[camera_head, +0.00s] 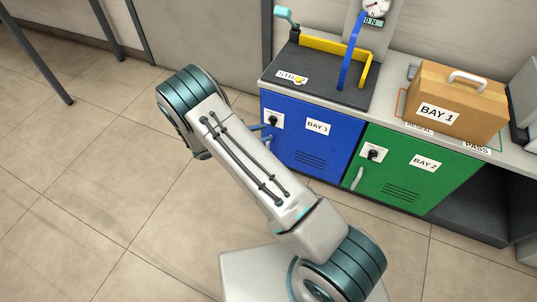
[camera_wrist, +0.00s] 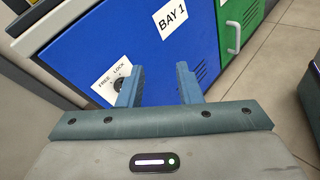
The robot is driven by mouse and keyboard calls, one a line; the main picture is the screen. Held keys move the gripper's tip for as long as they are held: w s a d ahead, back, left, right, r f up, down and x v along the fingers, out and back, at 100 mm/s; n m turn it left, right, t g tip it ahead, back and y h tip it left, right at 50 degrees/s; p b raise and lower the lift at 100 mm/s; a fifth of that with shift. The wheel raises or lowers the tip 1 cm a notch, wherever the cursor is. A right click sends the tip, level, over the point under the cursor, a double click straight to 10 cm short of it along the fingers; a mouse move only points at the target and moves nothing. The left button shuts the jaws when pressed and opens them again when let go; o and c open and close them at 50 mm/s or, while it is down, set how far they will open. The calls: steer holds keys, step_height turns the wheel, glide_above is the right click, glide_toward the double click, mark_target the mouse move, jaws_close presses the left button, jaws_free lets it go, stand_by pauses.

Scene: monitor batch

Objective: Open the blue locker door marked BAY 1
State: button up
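The blue locker door marked BAY 1 (camera_head: 318,146) is shut in the head view, left of the green door. It also fills much of the wrist view (camera_wrist: 110,45). Its lock plate with a dark knob (camera_head: 273,120) is at its upper left; in the wrist view the plate reads FREE LOCK (camera_wrist: 112,82), and the left finger partly covers the knob. My gripper (camera_wrist: 158,68) is open, with nothing seen between its fingers. It is in front of the door's left part, by the lock plate (camera_head: 263,132). No handle of the blue door is visible; my arm and gripper hide part of that area.
A green BAY 2 door (camera_head: 408,168) with a pale handle (camera_head: 357,178) adjoins on the right. On the counter are a cardboard box (camera_head: 458,100) and a dark board with yellow and blue bars (camera_head: 325,75). The floor (camera_head: 90,190) to the left is clear.

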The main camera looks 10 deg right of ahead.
steer(key=w+a+f+n+t+y+b, duration=0.1)
steer(key=a+f+n+t+b, duration=0.25)
steer(key=f, duration=0.75)
steer(key=a+f+n+t+b, duration=0.25)
steer(key=f+n+t, duration=0.25)
steer(key=f, duration=0.6)
steer(key=b+x, duration=0.5)
steer(key=x, duration=0.9)
steer(key=shift+s+f, duration=0.15)
steer(key=shift+f, duration=0.1)
steer(key=shift+g, duration=0.25)
jaws_close()
steer(key=shift+d, duration=0.15)
